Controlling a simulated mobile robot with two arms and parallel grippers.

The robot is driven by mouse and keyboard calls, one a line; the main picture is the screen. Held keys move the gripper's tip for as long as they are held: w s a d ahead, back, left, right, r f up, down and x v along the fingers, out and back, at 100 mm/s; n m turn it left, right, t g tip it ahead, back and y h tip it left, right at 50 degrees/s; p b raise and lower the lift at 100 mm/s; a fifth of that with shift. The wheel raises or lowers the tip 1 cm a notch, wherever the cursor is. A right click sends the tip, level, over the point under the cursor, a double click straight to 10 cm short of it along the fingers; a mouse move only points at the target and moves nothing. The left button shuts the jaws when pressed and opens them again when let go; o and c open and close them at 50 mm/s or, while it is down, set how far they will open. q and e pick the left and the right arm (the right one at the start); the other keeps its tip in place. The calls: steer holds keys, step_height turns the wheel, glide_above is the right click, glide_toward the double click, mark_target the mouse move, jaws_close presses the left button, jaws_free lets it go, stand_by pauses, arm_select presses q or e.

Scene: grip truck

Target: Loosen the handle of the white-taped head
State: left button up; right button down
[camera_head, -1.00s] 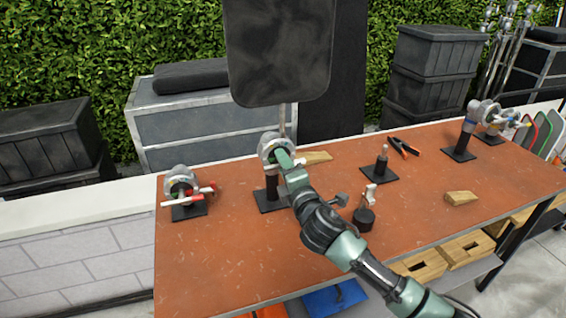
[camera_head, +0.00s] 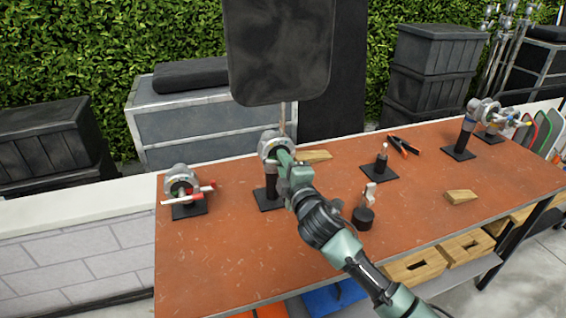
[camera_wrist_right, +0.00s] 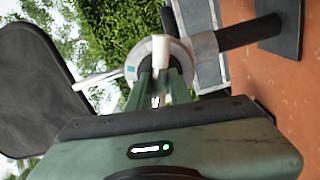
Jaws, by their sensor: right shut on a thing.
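The white-taped head (camera_head: 272,143) is a round grey grip head on a dark post with a square black base, left of the middle of the table. The rod of a large dark flag (camera_head: 279,52) rises from it. My right gripper (camera_head: 285,160) is at the near side of this head. In the right wrist view, my right gripper (camera_wrist_right: 160,76) is shut on the head's handle, whose white end (camera_wrist_right: 160,47) shows between the fingers. The rest of the handle is mostly hidden by the fingers. My left gripper is not in view.
A red-handled head (camera_head: 182,183) stands at the left on the rust-brown table (camera_head: 225,245). A short post (camera_head: 381,163), a small black stand (camera_head: 364,217), pliers (camera_head: 403,146), wooden wedges (camera_head: 461,197) and more heads (camera_head: 470,125) are to the right. The front left of the table is clear.

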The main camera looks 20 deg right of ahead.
steer(key=c, duration=1.3)
jaws_free()
steer(key=s+b, duration=0.1)
steer(key=s, duration=0.7)
steer(key=shift+d, duration=0.15)
